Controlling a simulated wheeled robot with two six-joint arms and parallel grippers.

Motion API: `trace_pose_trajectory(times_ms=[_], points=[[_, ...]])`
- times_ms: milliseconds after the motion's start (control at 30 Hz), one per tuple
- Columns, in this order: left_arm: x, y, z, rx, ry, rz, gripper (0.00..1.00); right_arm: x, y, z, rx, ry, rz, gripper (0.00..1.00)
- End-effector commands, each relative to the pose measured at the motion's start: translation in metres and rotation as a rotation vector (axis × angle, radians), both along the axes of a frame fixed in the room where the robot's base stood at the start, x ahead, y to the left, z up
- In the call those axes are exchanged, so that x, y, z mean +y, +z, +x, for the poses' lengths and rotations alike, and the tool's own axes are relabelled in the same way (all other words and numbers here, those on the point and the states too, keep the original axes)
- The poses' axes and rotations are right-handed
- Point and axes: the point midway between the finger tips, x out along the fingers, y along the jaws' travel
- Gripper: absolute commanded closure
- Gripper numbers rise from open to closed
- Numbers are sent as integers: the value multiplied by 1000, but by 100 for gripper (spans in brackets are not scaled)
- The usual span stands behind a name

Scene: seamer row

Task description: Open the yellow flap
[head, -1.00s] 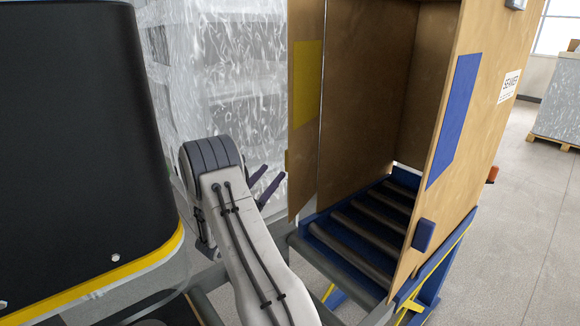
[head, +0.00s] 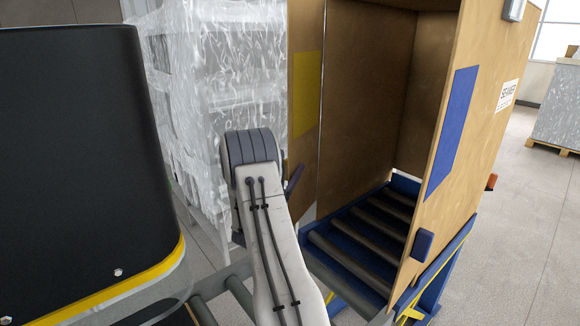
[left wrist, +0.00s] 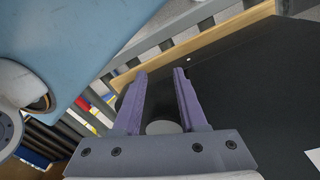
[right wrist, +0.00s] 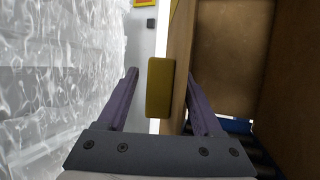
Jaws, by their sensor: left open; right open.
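The yellow flap (head: 304,150) is a tan panel with a yellow patch (head: 308,92), at the left side of the enclosure's opening in the head view. A yellow handle block (right wrist: 160,88) is on the flap, whose edge also shows in the right wrist view (right wrist: 181,60). My right gripper (right wrist: 160,72) is open, with its fingers either side of the handle and flap edge. No clear contact shows. In the head view my right gripper (head: 290,180) is mostly hidden behind its arm. My left gripper (left wrist: 160,72) is open and empty over a dark surface, seen only in its wrist view.
The right panel (head: 445,190) carries a blue patch and a blue handle (head: 423,243). Rollers (head: 350,254) lie inside the enclosure. A film-wrapped stack (head: 205,110) stands close left of my right gripper. A large black body (head: 80,150) fills the left.

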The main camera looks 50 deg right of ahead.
Motion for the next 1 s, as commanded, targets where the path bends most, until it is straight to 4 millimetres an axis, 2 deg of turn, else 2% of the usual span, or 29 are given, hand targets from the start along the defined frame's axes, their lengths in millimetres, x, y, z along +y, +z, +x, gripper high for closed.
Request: trace_pose_trajectory(times_ms=[333, 367, 500, 533, 1000], points=[[0, 1, 0, 0, 0, 0, 59, -5, 2, 1, 1, 0, 0, 32], [0, 1, 0, 0, 0, 0, 59, -5, 2, 1, 1, 0, 0, 40], [0, 1, 0, 0, 0, 0, 59, -5, 2, 1, 1, 0, 0, 94], [0, 1, 0, 0, 0, 0, 59, -5, 2, 1, 1, 1, 0, 100], [0, 1, 0, 0, 0, 0, 59, -4, 2, 2, 1, 4, -1, 100]])
